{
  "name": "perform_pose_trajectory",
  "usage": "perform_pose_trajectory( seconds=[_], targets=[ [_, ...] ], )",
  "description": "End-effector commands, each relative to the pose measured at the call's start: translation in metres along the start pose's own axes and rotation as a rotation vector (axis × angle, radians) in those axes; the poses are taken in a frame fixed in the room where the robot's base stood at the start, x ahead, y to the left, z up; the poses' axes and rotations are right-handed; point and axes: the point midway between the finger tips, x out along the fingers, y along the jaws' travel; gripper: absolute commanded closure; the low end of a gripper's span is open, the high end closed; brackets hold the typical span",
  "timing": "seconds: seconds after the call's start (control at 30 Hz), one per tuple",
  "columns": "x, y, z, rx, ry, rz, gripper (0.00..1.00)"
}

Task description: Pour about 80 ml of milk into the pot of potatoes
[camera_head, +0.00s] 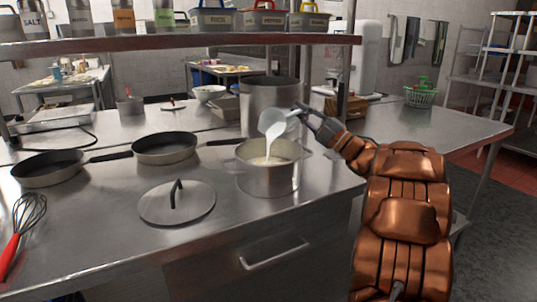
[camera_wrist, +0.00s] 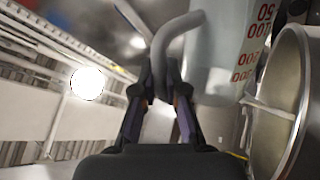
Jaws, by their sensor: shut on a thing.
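My gripper (camera_head: 311,118) is shut on the handle of a clear measuring jug (camera_head: 291,121) above the pot. The jug is tipped to the left and a white stream of milk (camera_head: 271,140) runs from it into the open steel pot (camera_head: 268,179). Pale contents show inside the pot; single potatoes cannot be made out. In the wrist view my gripper (camera_wrist: 163,95) holds the jug's curved handle (camera_wrist: 178,38), and the jug wall (camera_wrist: 222,55) shows red markings. The milk level in the jug cannot be read.
A lid (camera_head: 177,204) lies left of the pot on the steel counter (camera_head: 120,240). Two pans (camera_head: 165,148) and a whisk (camera_head: 24,225) are further left. A tall pot (camera_head: 270,100) stands close behind. A shelf (camera_head: 180,44) with containers hangs above. The counter's front is clear.

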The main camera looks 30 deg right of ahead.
Motion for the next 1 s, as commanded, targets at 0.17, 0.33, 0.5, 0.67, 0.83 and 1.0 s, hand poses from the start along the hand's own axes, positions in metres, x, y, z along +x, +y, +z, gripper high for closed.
perform_pose_trajectory(
  seconds=[0.17,0.33,0.5,0.67,0.83,1.0],
  targets=[
    [0.0009,0.0010,0.0017,0.001,0.000,0.003,1.00],
    [0.0006,0.0002,0.0020,0.000,0.001,0.005,1.00],
    [-0.0003,-0.0015,-0.0002,-0.019,0.011,0.007,1.00],
    [0.0002,-0.0004,-0.0015,-0.034,0.019,0.009,1.00],
    [0.0003,-0.0001,-0.0028,-0.049,0.027,0.010,1.00],
    [0.0041,0.0057,-0.0004,-0.003,0.004,0.010,1.00]
  ],
)
